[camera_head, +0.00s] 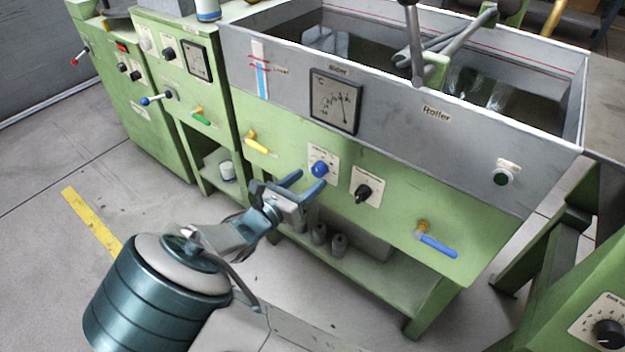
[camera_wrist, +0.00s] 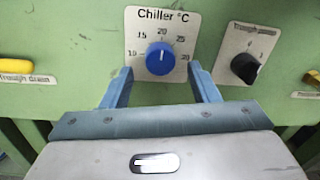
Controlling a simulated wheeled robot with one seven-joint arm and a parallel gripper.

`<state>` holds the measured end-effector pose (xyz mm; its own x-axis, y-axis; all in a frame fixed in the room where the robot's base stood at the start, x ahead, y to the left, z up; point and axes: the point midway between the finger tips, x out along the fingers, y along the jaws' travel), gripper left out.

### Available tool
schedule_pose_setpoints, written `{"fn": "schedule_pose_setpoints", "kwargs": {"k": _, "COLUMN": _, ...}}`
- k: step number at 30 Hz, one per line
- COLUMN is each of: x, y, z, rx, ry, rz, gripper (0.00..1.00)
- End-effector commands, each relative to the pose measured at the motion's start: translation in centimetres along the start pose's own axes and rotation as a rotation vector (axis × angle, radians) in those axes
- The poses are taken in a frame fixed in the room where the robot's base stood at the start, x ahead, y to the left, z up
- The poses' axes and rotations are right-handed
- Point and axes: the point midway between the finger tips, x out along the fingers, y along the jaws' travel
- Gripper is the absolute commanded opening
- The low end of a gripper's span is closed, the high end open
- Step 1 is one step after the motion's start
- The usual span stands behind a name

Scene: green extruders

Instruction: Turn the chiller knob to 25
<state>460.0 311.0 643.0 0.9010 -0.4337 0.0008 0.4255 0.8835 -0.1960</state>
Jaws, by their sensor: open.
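The chiller knob (camera_wrist: 159,58) is a round blue knob on a white plate (camera_wrist: 184,20) labelled "Chiller °C". Its scale runs from 10 at the left through 20 at the top to 30 at the right. A faint light mark on the knob seems to point near 20, but it is small. In the head view the knob (camera_head: 319,169) sits on the green front panel. My gripper (camera_wrist: 160,76) is open, its two blue fingers apart. In the wrist view the tips appear below left and below right of the knob. In the head view my gripper (camera_head: 308,182) is close to it; contact cannot be told.
A black trough power knob (camera_wrist: 245,67) is just right of the chiller plate. A yellow drain handle (camera_head: 257,144) is to the left, and a blue-handled valve (camera_head: 437,245) is lower right. The grey trough wall (camera_head: 400,130) with a dial gauge (camera_head: 335,101) rises above.

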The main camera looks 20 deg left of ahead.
Motion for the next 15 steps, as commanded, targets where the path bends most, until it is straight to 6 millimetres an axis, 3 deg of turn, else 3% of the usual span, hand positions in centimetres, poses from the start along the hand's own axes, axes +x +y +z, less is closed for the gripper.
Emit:
{"fn": "schedule_pose_setpoints", "kwargs": {"k": 6, "x": 2.3, "y": 0.0, "z": -0.1, "rx": 0.001, "ry": 0.001, "rz": 0.000, "gripper": 0.55}}
{"fn": "schedule_pose_setpoints", "kwargs": {"k": 15, "x": 2.7, "y": 0.0, "z": 0.0, "rx": 0.001, "ry": 0.001, "rz": 0.000, "gripper": 0.55}}
